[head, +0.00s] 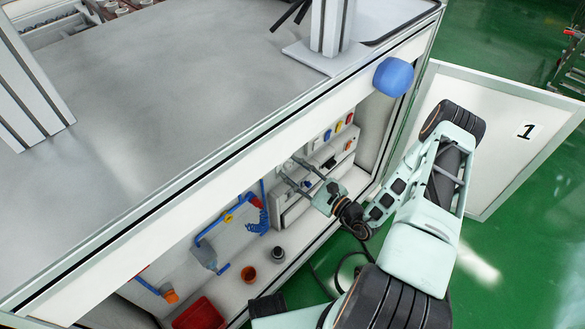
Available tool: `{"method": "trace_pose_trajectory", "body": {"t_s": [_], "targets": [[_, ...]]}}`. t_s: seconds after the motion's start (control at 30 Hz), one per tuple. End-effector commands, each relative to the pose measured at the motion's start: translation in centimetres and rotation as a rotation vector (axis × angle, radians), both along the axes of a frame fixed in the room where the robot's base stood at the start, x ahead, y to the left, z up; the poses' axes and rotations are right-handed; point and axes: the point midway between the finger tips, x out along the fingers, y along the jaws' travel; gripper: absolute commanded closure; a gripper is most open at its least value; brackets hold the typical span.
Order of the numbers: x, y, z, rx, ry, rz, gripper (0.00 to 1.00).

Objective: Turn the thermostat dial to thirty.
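My gripper (289,169) reaches into the open cabinet in the head view. Its two long fingers are spread apart and point at a pale control box (290,213) on the cabinet's back wall. The fingertips are at or close to the box's front; I cannot tell whether they touch it. The thermostat dial cannot be made out clearly. A small dark detail shows between the fingers, too small to identify. No dial scale or number is readable.
A panel with red, yellow and blue buttons (338,126) is right of the gripper. The open door (495,120) marked 1 stands at right. The grey worktop (170,90) overhangs the cabinet.

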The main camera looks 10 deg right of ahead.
Motion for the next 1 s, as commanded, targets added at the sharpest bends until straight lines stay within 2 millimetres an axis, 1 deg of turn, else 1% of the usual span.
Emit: {"method": "trace_pose_trajectory", "body": {"t_s": [0.07, 0.1, 0.4, 0.73, 0.87, 1.0], "targets": [[0.00, 0.01, 0.00, 0.000, 0.000, 0.000, 0.64], [0.00, 0.01, 0.00, 0.000, 0.000, 0.000, 0.66], [-0.01, 0.00, 0.00, -0.001, 0.000, 0.001, 0.99], [-0.01, 0.00, 0.02, 0.024, 0.016, 0.001, 1.00], [-0.01, 0.02, 0.04, 0.068, 0.046, 0.002, 1.00], [0.06, -0.05, 0.13, 0.147, 0.097, -0.001, 1.00]]}}
